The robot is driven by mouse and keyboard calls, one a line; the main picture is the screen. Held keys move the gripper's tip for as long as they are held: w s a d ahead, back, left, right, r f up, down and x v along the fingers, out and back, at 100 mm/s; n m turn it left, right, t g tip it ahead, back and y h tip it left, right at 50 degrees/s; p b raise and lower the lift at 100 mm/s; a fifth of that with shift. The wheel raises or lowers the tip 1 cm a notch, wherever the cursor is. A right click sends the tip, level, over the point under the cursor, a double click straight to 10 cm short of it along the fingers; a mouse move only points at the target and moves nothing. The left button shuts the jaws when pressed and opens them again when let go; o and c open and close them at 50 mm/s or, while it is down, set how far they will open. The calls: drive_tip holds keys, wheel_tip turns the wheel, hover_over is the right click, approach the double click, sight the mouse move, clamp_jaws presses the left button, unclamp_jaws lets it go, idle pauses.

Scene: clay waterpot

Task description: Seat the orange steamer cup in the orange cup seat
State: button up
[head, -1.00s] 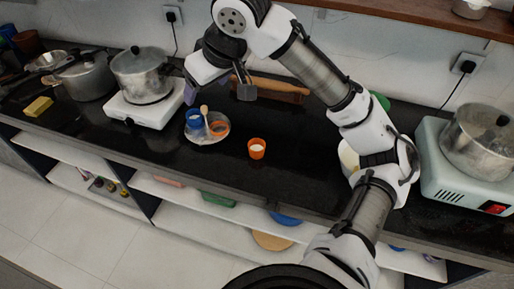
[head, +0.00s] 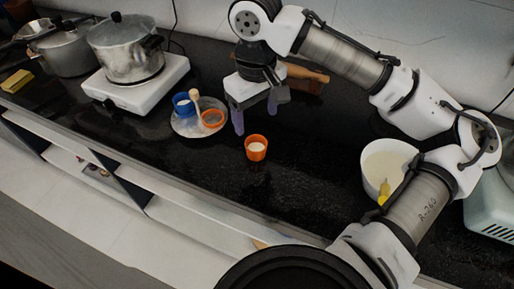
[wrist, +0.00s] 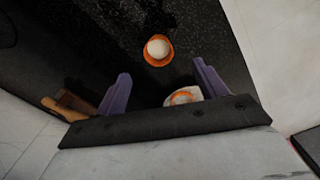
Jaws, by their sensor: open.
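The orange steamer cup (head: 256,148) stands upright on the black counter with something white inside. It also shows in the wrist view (wrist: 158,50), ahead of the fingers. The orange cup seat (head: 213,118) is an orange ring on a round grey plate (head: 187,130), left of the cup. In the wrist view the orange ring (wrist: 182,97) shows between the fingers, partly hidden. A blue cup (head: 182,103) and a wooden-handled tool (head: 195,97) are on the plate too. My gripper (head: 256,122) is open and empty, pointing down above and behind the orange cup, with purple fingers.
A pot on a white stove (head: 135,83) stands left of the plate. A white bowl (head: 385,165) with pale contents and a yellow handle is at right, near my arm. The counter around the orange cup is clear.

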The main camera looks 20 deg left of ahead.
sight(256, 138)
drive_tip(key=shift+w+a+f+p, duration=0.1)
drive_tip(key=shift+w+f+p, duration=0.1)
drive_tip(key=shift+f, duration=2.15)
drive_tip(key=shift+w+a+f+p, duration=0.1)
drive_tip(key=shift+w+f, duration=0.05)
drive_tip(key=shift+f, duration=2.2)
drive_tip(key=c, duration=1.1)
drive_tip(key=shift+o, duration=0.2)
drive_tip(key=shift+r, duration=0.1)
